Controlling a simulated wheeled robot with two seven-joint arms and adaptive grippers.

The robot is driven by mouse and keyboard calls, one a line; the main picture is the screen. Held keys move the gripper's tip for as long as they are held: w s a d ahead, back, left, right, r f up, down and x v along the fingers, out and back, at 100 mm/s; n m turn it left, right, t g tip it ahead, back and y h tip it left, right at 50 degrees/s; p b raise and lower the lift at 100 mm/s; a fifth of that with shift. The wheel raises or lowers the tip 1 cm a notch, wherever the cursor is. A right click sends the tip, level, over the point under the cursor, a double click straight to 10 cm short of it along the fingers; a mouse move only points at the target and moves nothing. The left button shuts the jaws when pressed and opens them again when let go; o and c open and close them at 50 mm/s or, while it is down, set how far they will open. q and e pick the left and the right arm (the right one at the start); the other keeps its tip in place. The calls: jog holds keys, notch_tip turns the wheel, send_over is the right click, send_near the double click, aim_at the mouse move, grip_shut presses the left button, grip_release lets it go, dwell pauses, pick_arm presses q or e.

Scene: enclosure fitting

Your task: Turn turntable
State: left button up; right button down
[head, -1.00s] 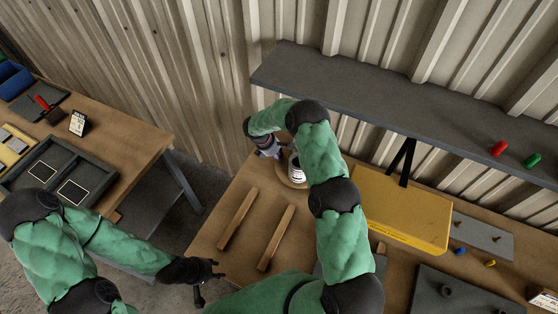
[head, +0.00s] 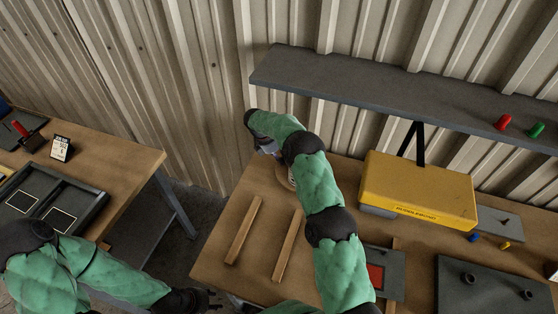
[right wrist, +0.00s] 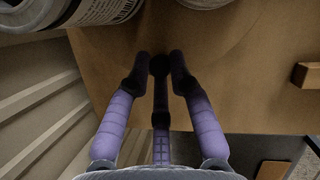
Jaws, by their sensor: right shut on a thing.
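The turntable (head: 283,176) is a round, light-brown disc at the back left of the right-hand bench, mostly hidden by my right arm. In the right wrist view, part of the disc (right wrist: 225,38) shows at the top, with a labelled can (right wrist: 75,12) above left and part of a second can (right wrist: 205,3). My right gripper (right wrist: 159,64) has its purple, dark-tipped fingers drawn close together at the disc's edge. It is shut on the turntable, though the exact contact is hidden. My left gripper (head: 207,297) hangs low near the bench's front left, away from the turntable; its finger opening is unclear.
Two wooden strips (head: 243,230) (head: 287,246) lie in front of the turntable. A yellow box (head: 418,190) stands to its right, under a grey shelf (head: 400,95). A second bench with a dark tray (head: 82,208) is at left, across a gap.

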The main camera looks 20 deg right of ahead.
jog(key=shift+d, duration=0.1)
dwell(0.3)
jog(key=c, duration=1.1)
grip_release()
jog(key=shift+s, duration=0.1)
jog(key=shift+c, duration=0.2)
jog(key=shift+r, duration=0.1)
jog(key=shift+a+r, duration=0.2)
jog(key=shift+r, duration=0.1)
jog(key=v, duration=1.1)
